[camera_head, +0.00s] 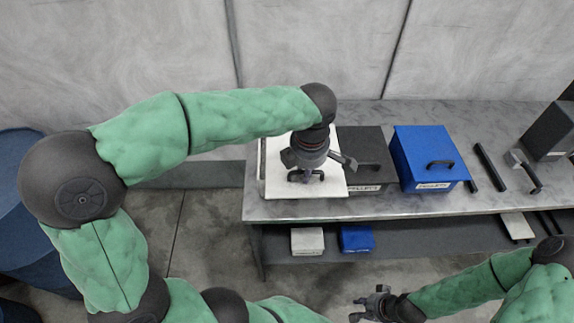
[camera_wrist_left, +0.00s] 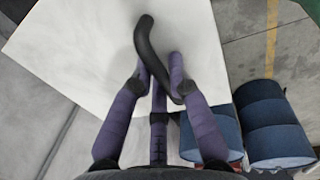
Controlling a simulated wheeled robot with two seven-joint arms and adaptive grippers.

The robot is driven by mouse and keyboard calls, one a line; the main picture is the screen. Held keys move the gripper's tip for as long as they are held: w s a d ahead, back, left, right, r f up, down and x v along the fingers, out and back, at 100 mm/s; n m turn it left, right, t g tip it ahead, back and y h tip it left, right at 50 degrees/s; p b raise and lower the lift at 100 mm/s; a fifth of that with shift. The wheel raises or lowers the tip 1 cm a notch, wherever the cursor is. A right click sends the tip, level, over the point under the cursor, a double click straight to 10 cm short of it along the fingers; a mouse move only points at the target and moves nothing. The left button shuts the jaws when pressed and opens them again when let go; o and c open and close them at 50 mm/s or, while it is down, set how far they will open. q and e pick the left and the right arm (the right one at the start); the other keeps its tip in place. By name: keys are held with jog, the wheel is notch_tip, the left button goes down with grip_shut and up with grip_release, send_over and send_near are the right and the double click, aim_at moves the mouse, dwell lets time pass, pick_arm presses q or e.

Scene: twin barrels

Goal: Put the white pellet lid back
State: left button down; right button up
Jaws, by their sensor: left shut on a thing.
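The white pellet lid (camera_head: 280,183) is a flat white square with a black bar handle, at the left end of the grey bench. My left gripper (camera_head: 307,175) is above it, shut on the handle. In the left wrist view the black handle (camera_wrist_left: 146,38) passes between the fingers (camera_wrist_left: 160,80), with the white lid (camera_wrist_left: 210,40) spread out beyond. What lies under the lid is mostly hidden, and I cannot tell whether it is seated or held just above. My right gripper (camera_head: 373,303) is low in front of the bench, empty, its fingers spread.
A dark box labelled pellets (camera_head: 367,150) stands right beside the white lid. A blue lidded box (camera_head: 420,150) follows, then black bars (camera_head: 489,167) and a dark block (camera_head: 550,130). Small white (camera_head: 307,241) and blue (camera_head: 356,238) boxes sit on the lower shelf. Blue barrels (camera_wrist_left: 265,120) stand on the floor.

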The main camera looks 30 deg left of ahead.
aim_at(287, 141)
pick_arm(q)
jog(key=w+a+f, duration=0.1)
jog(key=a, duration=0.1)
jog(key=w+a+f, duration=0.1)
jog(key=w+a, duration=0.1)
jog(key=w+a+f+b, duration=0.1)
jog(key=a, duration=0.1)
jog(key=shift+w+f, duration=0.25)
jog(key=shift+w, duration=0.15)
jog(key=w+a+f+b, duration=0.2)
jog(key=w+a+f, duration=0.1)
jog(key=f, duration=0.6)
jog(key=shift+w+a, duration=0.15)
jog(key=shift+a, duration=0.35)
jog(key=c, duration=1.2)
grip_release()
jog(key=shift+r, duration=0.1)
jog(key=r, duration=0.4)
jog(key=s+r+p, duration=0.1)
jog(key=r, duration=0.3)
jog(key=d+r+p, duration=0.1)
jog(key=r, duration=0.2)
jog(key=shift+s+r, duration=0.25)
jog(key=shift+r, duration=0.15)
jog(key=shift+f, duration=0.1)
